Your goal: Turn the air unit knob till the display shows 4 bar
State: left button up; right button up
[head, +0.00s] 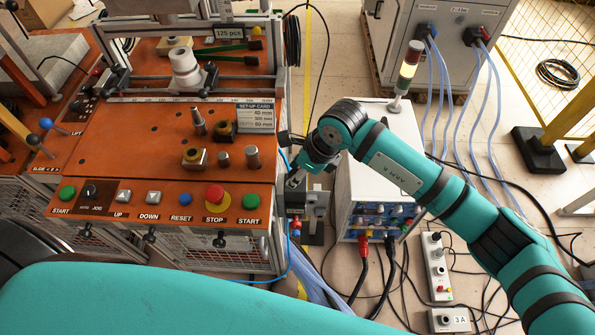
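My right arm comes in from the right and ends at the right gripper (293,182), which is at the right end of the orange machine bench. What seems to be the air unit (315,205), a small grey and dark block with a blue hose beside it, sits just below the gripper. The gripper is at or close to its top; I cannot tell whether it touches. The knob is hidden or too small to make out, and no display reading is legible. The fingers are too small and dark to judge. My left gripper is out of view.
The orange bench (130,140) has a button panel with a red stop button (215,194). A white power box (375,190) with cables stands right of the air unit. Cables cross the floor near a socket strip (437,265). A teal part of mine fills the lower left.

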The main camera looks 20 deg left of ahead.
jog(key=m+t+b, duration=0.1)
jog(key=m+b, duration=0.1)
jog(key=m+t+b, duration=0.1)
jog(key=m, duration=0.2)
jog(key=shift+s+a+f+b, duration=0.1)
jog(key=shift+f+b, duration=0.05)
jog(key=shift+b, duration=0.2)
jog(key=m+t+h+b, duration=0.1)
jog(key=m+b, duration=0.2)
jog(key=shift+m, duration=0.4)
jog(key=shift+m+h+b, duration=0.4)
jog(key=shift+m+b, duration=0.3)
jog(key=shift+m, duration=0.1)
jog(key=shift+r+t, duration=0.2)
jog(key=shift+t, duration=0.1)
jog(key=o, duration=1.1)
